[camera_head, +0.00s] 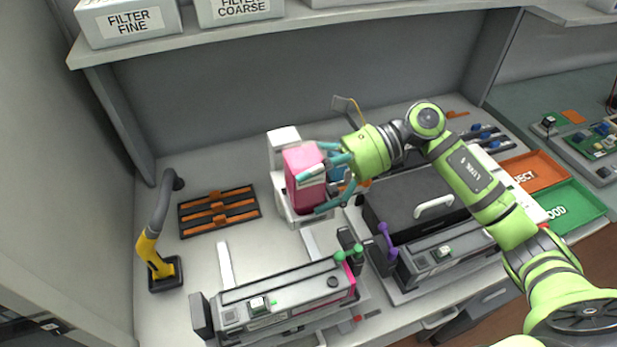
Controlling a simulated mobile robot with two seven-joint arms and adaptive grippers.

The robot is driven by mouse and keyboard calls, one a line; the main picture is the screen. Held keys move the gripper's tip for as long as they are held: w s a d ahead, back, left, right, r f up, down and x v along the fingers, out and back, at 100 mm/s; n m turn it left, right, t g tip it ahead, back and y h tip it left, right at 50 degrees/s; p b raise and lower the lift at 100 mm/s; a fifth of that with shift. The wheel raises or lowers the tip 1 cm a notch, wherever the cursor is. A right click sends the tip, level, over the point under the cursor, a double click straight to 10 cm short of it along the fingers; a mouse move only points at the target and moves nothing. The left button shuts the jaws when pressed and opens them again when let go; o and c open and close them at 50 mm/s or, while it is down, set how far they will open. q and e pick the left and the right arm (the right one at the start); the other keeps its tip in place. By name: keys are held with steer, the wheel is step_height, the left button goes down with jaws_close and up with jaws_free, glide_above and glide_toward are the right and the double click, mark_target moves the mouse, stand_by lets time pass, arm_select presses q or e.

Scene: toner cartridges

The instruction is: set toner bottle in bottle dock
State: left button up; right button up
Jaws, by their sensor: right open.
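The pink toner bottle (301,195) stands upright at the white bottle dock (284,138) near the back middle of the bench. The dock's back post and base show behind and below the bottle; how fully it is seated cannot be told. My right gripper (317,190) is open, its teal fingers reaching in from the right around the bottle, one near its upper part and one near its lower edge. Whether a finger touches the bottle is unclear. My left gripper is not in view.
Left of the dock lie a black rack with orange bars (218,212) and a yellow hand tool (154,259). A grey cartridge (290,295) lies in front. A dark case (415,200) stands right, with orange (535,171) and green trays (577,208) beyond. A shelf (330,17) overhangs the back.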

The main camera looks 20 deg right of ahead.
steer(key=shift+w+d+b, duration=0.1)
steer(key=shift+d+b, duration=0.2)
steer(key=shift+b, duration=0.05)
steer(key=b+v, duration=0.4)
steer(key=v, duration=0.7)
steer(key=shift+d+r+b, duration=0.2)
steer(key=shift+r+b, duration=0.05)
steer(key=shift+b, duration=0.1)
